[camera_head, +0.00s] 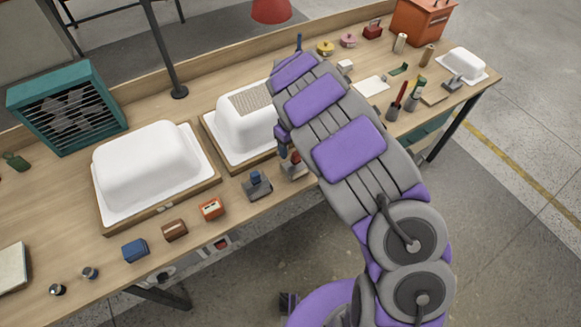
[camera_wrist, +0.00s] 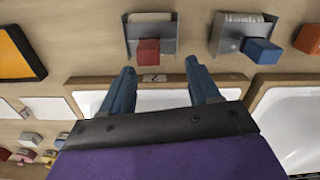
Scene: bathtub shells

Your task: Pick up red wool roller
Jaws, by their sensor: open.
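The likely red wool roller, a white roll with a red handle block, sits in a grey metal tray. It is at the top of the wrist view (camera_wrist: 148,52), and in the head view the red handle (camera_head: 295,158) shows at the table's front edge, partly hidden by my arm. My gripper (camera_wrist: 160,70) is open and empty, with two blue fingers pointing toward the roller and apart from it. In the head view my gripper (camera_head: 282,150) is mostly hidden behind my arm, over the front of the second white tub shell (camera_head: 240,135).
A similar blue-handled roller (camera_head: 257,184) stands beside the red one. Orange (camera_head: 211,209), brown (camera_head: 174,230) and blue (camera_head: 135,250) blocks lie along the front edge. A large white shell (camera_head: 150,165) is on the left, with a teal fan box (camera_head: 65,105) behind it.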

